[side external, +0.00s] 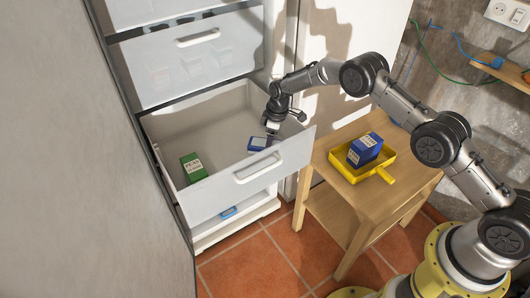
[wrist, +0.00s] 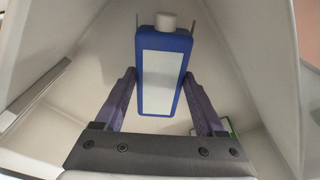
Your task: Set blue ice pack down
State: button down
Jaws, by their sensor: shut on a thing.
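The blue ice pack (wrist: 160,75) has a pale label and a white cap. In the wrist view it is held between the two fingers of my gripper (wrist: 160,80). In the side view the blue ice pack (side external: 257,144) shows inside the open freezer drawer (side external: 240,188), near its right side, just below my gripper (side external: 271,130). My gripper is shut on it. I cannot tell whether the pack touches the drawer floor.
A green box (side external: 193,167) with a white label stands at the drawer's left. A wooden table (side external: 335,200) right of the drawer bears a yellow tray (side external: 387,176) with a blue box (side external: 364,150). A closed drawer (side external: 195,68) is above. The drawer's middle is bare.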

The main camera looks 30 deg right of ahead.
jog(key=shift+w+f, duration=0.1)
jog(key=shift+f, duration=1.9)
jog(key=shift+f, duration=0.1)
grip_release()
jog(key=shift+f, duration=0.1)
jog(key=r, duration=0.4)
jog(key=s+d+r, duration=0.1)
jog(key=r, duration=0.7)
jog(key=shift+s+d+r, duration=0.2)
jog(key=shift+s+r, duration=0.05)
jog(key=shift+r, duration=0.1)
jog(key=s+d+r+m+t, duration=0.1)
jog(key=s+r, duration=0.4)
jog(key=r, duration=0.3)
jog(key=s+d+r+m, duration=0.1)
jog(key=s+r+m, duration=0.1)
jog(key=s+r, duration=0.55)
jog(key=s+d+r+m+t, duration=0.1)
jog(key=s+r, duration=0.3)
jog(key=r, duration=0.6)
jog(key=s+d+r+m+t, duration=0.1)
jog(key=s+r, duration=0.2)
jog(key=s, duration=0.4)
jog(key=s+r+m, duration=0.1)
jog(key=s+r, duration=0.1)
jog(key=s, duration=0.4)
jog(key=s+d+f+m+t+h, duration=0.1)
jog(key=s+f+m, duration=0.2)
jog(key=s, duration=1.1)
jog(key=shift+s, duration=0.4)
